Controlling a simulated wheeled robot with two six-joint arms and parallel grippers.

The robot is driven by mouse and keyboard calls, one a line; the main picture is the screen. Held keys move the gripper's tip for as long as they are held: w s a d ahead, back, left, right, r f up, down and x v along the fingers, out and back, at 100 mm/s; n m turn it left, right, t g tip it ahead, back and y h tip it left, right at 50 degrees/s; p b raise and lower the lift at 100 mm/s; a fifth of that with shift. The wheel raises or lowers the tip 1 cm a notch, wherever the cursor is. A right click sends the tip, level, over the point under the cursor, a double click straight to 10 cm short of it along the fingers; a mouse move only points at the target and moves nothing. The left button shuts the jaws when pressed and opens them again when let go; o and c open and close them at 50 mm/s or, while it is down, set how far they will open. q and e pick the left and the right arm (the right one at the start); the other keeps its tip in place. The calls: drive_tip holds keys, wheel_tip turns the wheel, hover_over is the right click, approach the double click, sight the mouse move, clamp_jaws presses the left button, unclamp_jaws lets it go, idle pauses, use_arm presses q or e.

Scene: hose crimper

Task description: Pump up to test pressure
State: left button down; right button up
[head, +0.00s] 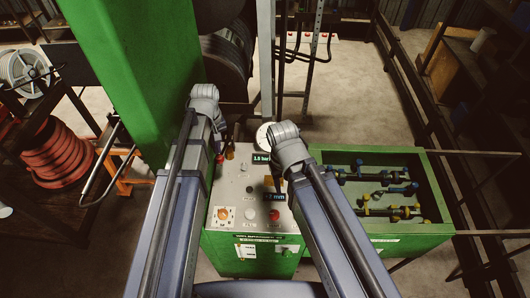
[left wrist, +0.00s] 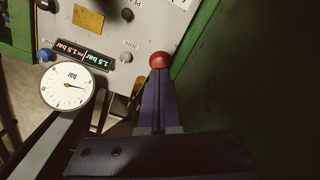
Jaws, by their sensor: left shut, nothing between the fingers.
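The grey-topped green test machine (head: 237,200) stands in front of me. A round white gauge (head: 264,135) is at its back; it also shows in the left wrist view (left wrist: 68,86), with its needle off to the right. A lit display (head: 262,157) beside it shows small bar figures, also in the left wrist view (left wrist: 83,54). A red ball knob (left wrist: 160,61) sits near the panel's edge, also in the head view (head: 220,159). My left gripper (left wrist: 160,77) is shut and empty, its tips at or just before the knob; contact is unclear. My right gripper's fingers are hidden behind its wrist.
A green tray (head: 437,180) with several blue and yellow fittings adjoins the machine on the right. A green column (head: 135,70) rises close to my left arm. Buttons, including an orange one (head: 222,214), line the panel front. Red hose coils (head: 58,155) lie far left.

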idle(0.7)
use_arm(q)
wheel_tip(320, 180, down, 11)
drive_tip(key=s+b, duration=0.2)
drive_tip(key=b, duration=0.9)
drive_tip(key=r+p, duration=0.3)
drive_tip(key=w+r+p, duration=0.1)
drive_tip(key=r+p, duration=0.3)
drive_tip(key=w+r+p, duration=0.1)
drive_tip(key=r+p, duration=0.3)
drive_tip(key=shift+r, duration=0.15)
idle(0.6)
